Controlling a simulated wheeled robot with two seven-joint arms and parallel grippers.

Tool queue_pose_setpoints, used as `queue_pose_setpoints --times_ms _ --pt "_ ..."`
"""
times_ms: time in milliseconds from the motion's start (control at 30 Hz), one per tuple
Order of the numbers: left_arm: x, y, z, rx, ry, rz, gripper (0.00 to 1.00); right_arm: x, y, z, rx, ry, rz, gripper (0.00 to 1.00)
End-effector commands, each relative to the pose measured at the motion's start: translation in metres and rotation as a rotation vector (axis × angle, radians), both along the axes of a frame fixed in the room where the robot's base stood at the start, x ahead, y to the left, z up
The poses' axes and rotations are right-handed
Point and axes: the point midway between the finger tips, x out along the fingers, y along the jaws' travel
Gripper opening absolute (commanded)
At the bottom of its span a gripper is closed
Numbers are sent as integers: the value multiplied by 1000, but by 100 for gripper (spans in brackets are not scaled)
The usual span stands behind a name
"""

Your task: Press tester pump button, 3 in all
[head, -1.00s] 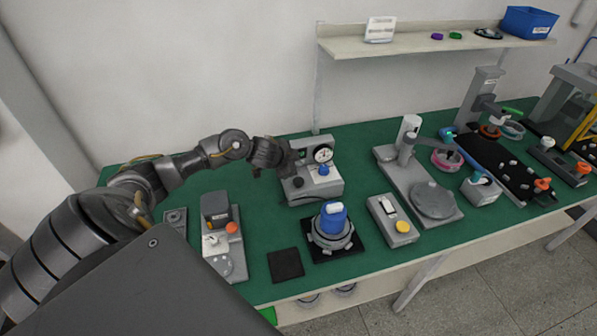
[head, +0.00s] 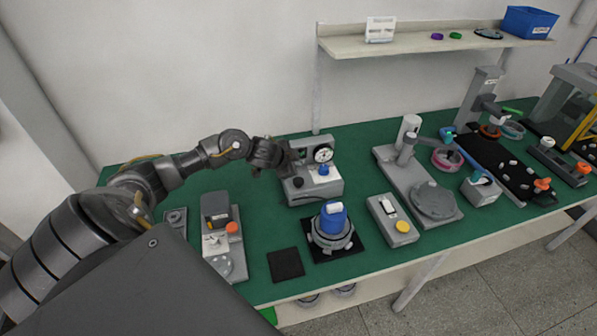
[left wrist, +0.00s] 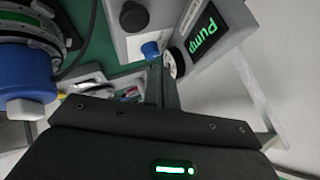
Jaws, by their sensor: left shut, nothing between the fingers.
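The grey tester (head: 318,190) stands at the back of the green table, with a round white gauge (head: 323,154), a blue knob (head: 323,170) and a dark round button (head: 297,182) on it. In the left wrist view its screen (left wrist: 204,36) reads "Pump" in green. The dark button (left wrist: 133,16) and blue knob (left wrist: 150,50) also show there. My left gripper (head: 288,160) is shut and empty, at the tester's left side, close to the dark button. Its fingers (left wrist: 160,85) point towards the tester. I cannot tell whether they touch it. My right gripper is out of view.
A blue-topped hub motor (head: 333,225) sits in front of the tester. A grey box with a yellow button (head: 402,226) lies to its right, and a device with an orange knob (head: 232,228) to its left. A shelf (head: 420,42) hangs above the table.

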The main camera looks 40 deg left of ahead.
Motion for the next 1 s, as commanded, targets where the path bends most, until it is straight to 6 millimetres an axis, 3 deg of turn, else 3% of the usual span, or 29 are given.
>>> queue_pose_setpoints --times_ms 367,533,633,800,1000 --pt "3 1 5 1 -8 1 0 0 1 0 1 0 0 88" --pt "16 9 41 67 -44 -31 0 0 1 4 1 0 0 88" --pt "15 9 51 87 -40 -46 0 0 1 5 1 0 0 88" --pt "0 4 41 49 -1 -30 0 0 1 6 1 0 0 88" --pt "-1 0 38 -2 1 1 0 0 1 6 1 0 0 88"
